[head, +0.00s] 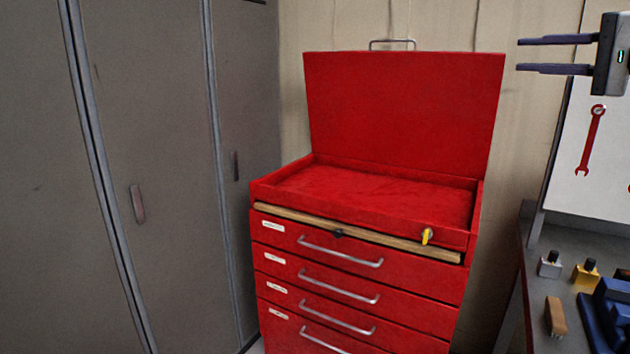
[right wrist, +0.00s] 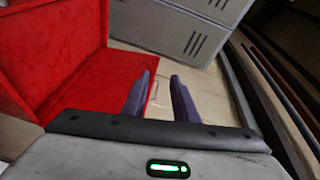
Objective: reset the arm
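My right gripper (head: 541,55) is at the upper right of the head view, pointing left, with its two dark fingers apart and nothing between them. In the right wrist view its fingers (right wrist: 160,95) are also parted and empty. It is raised to the right of the red tool chest's open lid (head: 400,110), not touching it. My left gripper is in neither view.
The red tool chest (head: 360,285) has an empty-looking top tray and several drawers. Grey lockers (head: 150,150) stand at left. At right, a workbench (head: 545,235) holds small bottles (head: 586,271), a brush-like wooden item (head: 555,316) and a blue object (head: 605,318). A white board (head: 605,150) stands behind.

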